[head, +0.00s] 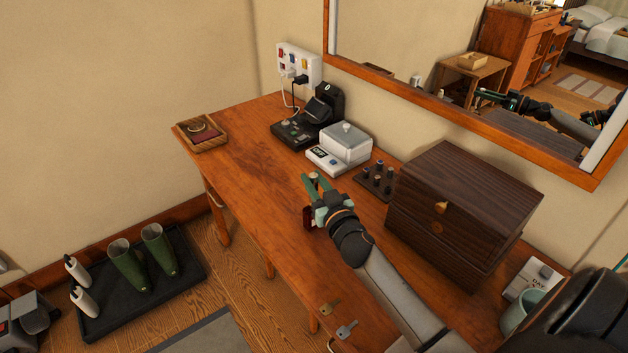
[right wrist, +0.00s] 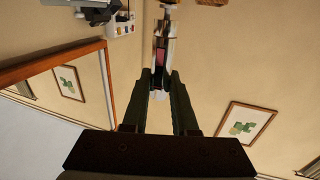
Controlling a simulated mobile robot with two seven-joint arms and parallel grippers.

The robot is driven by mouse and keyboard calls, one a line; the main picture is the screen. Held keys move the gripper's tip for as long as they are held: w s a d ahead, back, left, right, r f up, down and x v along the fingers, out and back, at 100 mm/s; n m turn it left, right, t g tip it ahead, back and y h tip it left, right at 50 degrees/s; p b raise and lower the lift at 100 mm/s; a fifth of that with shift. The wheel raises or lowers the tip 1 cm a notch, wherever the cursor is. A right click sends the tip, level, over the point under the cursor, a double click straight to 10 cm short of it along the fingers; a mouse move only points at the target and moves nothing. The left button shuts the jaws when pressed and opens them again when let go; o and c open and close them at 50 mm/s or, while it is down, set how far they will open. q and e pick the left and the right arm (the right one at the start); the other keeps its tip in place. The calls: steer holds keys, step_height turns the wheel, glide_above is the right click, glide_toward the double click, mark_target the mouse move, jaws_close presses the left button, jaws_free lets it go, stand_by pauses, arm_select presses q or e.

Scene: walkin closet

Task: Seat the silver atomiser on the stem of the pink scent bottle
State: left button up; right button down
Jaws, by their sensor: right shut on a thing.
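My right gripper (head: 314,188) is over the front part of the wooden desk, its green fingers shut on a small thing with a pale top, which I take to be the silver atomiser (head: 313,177). In the right wrist view a narrow silvery piece shows at the fingertips (right wrist: 159,88). Just beyond it is a pink part (right wrist: 160,50), apparently the scent bottle. A dark red shape (head: 308,216) shows beside the gripper in the head view, partly hidden by it. The stem is hidden, and I cannot tell whether atomiser and bottle touch. My left gripper is not in view.
A dark wooden box (head: 465,205) stands right of my right arm. A dark rack of small knobs (head: 376,180), a white lidded box (head: 346,143) and a black device (head: 318,112) line the back. Two keys (head: 338,317) lie at the front. The desk's left part is mostly clear.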

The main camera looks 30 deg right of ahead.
steer(key=shift+f+b, duration=0.35)
steer(key=shift+f, duration=0.05)
stand_by(0.4)
